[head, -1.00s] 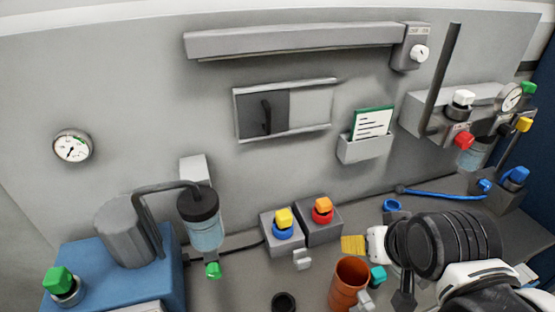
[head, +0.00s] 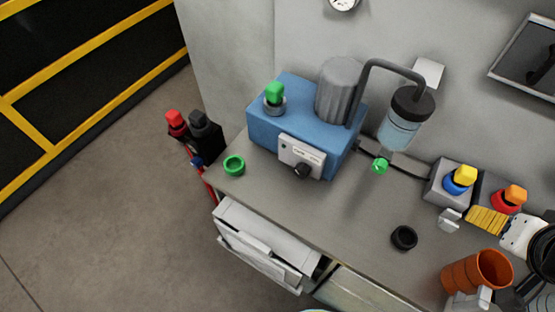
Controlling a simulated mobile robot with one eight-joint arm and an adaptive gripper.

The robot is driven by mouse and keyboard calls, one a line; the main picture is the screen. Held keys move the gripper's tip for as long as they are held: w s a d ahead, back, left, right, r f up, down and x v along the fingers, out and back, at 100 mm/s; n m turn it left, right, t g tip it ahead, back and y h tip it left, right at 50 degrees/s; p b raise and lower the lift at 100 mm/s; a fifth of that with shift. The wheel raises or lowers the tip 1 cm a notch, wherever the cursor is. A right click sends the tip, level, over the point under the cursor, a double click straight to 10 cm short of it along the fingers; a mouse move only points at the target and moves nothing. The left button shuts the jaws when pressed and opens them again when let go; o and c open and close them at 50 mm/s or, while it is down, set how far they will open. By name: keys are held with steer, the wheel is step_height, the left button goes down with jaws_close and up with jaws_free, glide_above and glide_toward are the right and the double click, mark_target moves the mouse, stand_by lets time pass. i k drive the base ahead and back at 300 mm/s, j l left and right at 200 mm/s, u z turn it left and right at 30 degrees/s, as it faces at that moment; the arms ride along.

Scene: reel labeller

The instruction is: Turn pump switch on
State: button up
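The pump is a blue box (head: 262,125) on the left part of the bench, with a grey ribbed cylinder (head: 340,90) on top. A pale panel (head: 302,152) on its front carries a black rotary knob (head: 302,171), which looks like the pump switch. The panel's lettering is too small to read, so its on or off position is unclear.
A green ring (head: 234,165), black ring (head: 404,238) and orange cup (head: 477,271) are on the bench. Bench before the knob is mostly clear.

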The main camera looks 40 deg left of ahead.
mark_target(302, 170)
steer(key=u, duration=1.55)
